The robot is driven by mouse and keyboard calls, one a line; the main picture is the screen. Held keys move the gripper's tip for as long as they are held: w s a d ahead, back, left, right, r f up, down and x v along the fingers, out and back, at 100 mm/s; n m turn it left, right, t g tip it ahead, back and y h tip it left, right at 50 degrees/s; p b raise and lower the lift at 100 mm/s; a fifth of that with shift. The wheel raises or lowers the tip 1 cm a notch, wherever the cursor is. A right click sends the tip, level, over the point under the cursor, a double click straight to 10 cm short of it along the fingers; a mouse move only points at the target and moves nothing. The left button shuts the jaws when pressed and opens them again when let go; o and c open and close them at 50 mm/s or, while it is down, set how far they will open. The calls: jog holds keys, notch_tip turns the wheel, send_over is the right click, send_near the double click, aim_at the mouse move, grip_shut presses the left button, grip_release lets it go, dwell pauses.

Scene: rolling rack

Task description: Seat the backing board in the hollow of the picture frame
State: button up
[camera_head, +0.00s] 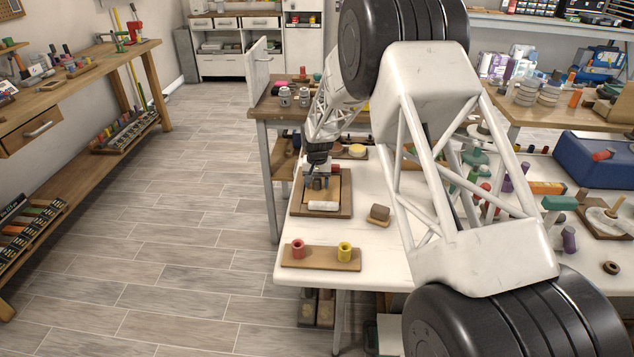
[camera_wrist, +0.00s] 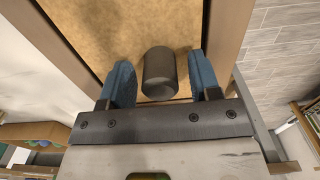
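The picture frame (camera_head: 346,213) is brown wood and lies flat near the left edge of the white table. The tan backing board (camera_head: 345,186) lies within its outline; in the wrist view the board (camera_wrist: 100,25) shows between brown frame sides (camera_wrist: 232,30). I cannot tell whether it sits flush in the hollow. A dark grey round knob (camera_wrist: 160,70) stands on the board. My gripper (camera_head: 318,184) is low over the board. In the wrist view its blue fingers (camera_wrist: 161,80) stand open on either side of the knob, with a small gap at each side.
A white rounded block (camera_head: 323,206) shows at the frame's near side. A wooden stand (camera_head: 320,260) with a red and a yellow cup is in front. A small brown block (camera_head: 379,214) lies to the right. Many items crowd the table's right part. Floor lies open to the left.

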aim_at(317, 178)
jog(key=shift+r, duration=0.1)
notch_tip(317, 178, up, 12)
dwell(1.0)
dwell(0.5)
jog(key=shift+r, duration=0.1)
